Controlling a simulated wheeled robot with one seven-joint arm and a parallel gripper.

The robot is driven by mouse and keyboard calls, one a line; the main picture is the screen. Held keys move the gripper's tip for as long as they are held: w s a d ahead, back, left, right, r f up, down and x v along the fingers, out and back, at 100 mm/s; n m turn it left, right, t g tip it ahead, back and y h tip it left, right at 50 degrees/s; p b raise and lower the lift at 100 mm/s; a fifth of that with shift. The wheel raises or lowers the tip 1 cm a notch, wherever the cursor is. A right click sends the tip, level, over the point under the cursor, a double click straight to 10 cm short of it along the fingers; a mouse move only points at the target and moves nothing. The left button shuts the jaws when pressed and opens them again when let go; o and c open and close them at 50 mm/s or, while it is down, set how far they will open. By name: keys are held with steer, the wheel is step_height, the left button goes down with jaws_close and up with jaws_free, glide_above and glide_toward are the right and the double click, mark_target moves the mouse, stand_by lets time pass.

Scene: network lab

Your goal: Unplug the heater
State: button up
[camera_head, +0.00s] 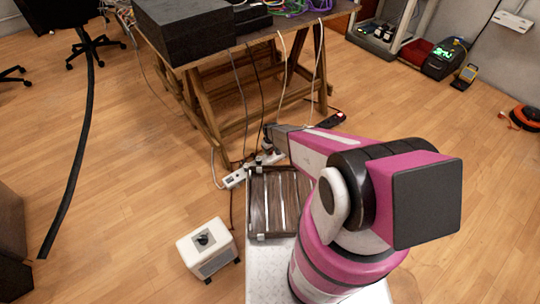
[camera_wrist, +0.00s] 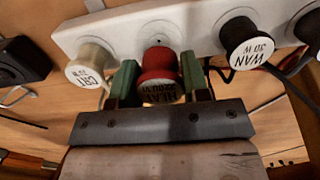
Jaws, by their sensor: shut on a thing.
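A red plug (camera_wrist: 158,68), its label partly readable as "HEAT", is at a socket of the white power strip (camera_wrist: 195,32) in the wrist view. My gripper (camera_wrist: 160,84) has its green fingers on either side of this plug and is shut on it. A round socket face shows just behind the plug; I cannot tell whether its pins are still in. The likely heater (camera_head: 208,248), a white box with a dark knob on top, stands on the floor in the head view. My gripper's fingertips are hard to make out there, near the strip (camera_head: 235,179).
A cream plug (camera_wrist: 90,66) marked "CRT" sits left of the red one, and a black plug (camera_wrist: 245,44) marked "WAN" right of it. More black plugs and cables are close by. A wooden table (camera_head: 225,128) with hanging cables stands behind.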

steer(key=shift+r, duration=1.4)
